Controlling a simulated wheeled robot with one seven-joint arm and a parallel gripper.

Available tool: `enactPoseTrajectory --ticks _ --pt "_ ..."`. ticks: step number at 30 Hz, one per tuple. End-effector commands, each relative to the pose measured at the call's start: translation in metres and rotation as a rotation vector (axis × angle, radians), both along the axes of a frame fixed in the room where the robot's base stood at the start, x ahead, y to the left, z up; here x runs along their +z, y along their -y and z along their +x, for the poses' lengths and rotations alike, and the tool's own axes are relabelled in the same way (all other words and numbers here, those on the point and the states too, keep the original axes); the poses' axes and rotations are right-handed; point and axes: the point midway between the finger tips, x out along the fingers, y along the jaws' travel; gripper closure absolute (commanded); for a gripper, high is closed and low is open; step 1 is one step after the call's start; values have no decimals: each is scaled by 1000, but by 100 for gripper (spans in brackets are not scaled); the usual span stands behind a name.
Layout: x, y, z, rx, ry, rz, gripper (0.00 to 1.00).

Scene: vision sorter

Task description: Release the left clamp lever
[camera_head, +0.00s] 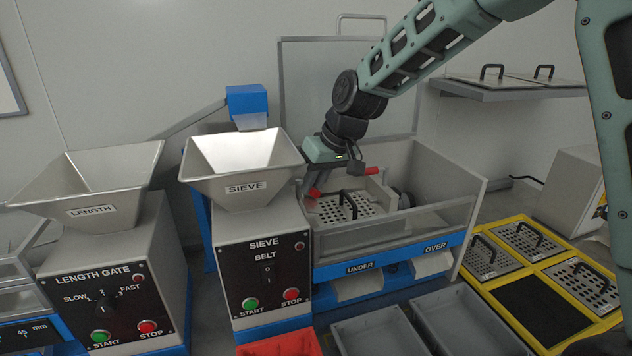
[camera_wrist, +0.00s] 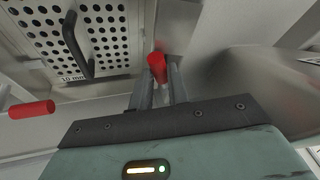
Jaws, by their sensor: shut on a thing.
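The left clamp lever (camera_head: 313,192) has a red grip and sits at the left side of the sieve box. My gripper (camera_head: 318,180) reaches down onto it from above. In the wrist view the two fingers of my gripper (camera_wrist: 160,82) are closed on either side of the red grip of this lever (camera_wrist: 157,62). The right clamp lever (camera_head: 371,171) is also red and stands apart from my gripper; it shows at the left edge of the wrist view (camera_wrist: 32,110). The perforated sieve plate (camera_head: 335,214) with a black handle (camera_head: 348,203) lies between the levers.
The sieve hopper (camera_head: 208,172) stands close at the left of my gripper. The box's clear front wall (camera_head: 410,222) is in front. A yellow rack (camera_head: 478,282) with spare plates is at the right. Grey bins (camera_head: 382,337) and a red bin (camera_head: 285,345) stand in front.

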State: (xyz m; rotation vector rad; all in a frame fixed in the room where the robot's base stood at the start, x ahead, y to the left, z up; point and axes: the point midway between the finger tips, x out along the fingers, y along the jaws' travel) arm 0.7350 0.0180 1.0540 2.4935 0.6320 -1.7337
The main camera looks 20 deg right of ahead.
Motion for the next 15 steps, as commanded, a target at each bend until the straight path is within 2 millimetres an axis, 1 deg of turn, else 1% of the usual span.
enactPoseTrajectory --ticks 5,6,7,8,15 --pt "1 0 1 0 3 0 100" --pt "1 0 1 1 4 0 72" --pt "1 0 1 1 4 0 64" --pt "1 0 1 1 4 0 61" --pt "1 0 0 3 2 -1 61"
